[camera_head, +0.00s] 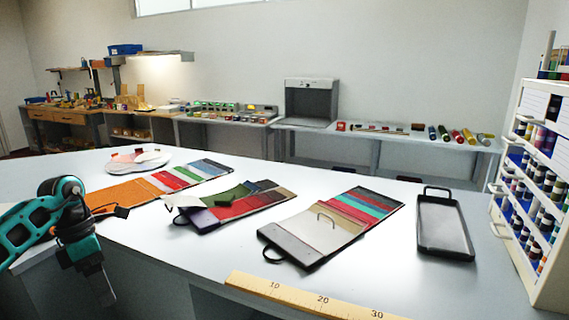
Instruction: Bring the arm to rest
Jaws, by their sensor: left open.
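My left arm comes in from the left, and its gripper (98,284) hangs down in front of the counter's front edge at the lower left. It is apart from the swatch books, and nothing shows between its fingers. The fingers are small and dark in this view. My right gripper is not in view.
The white counter (300,178) holds three swatch books: orange (118,196), middle (235,207) and right (330,235). A black-rimmed tray (444,228), a round white palette (138,161) and a yellow ruler (300,296) also lie there. A shelf rack (536,200) stands right.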

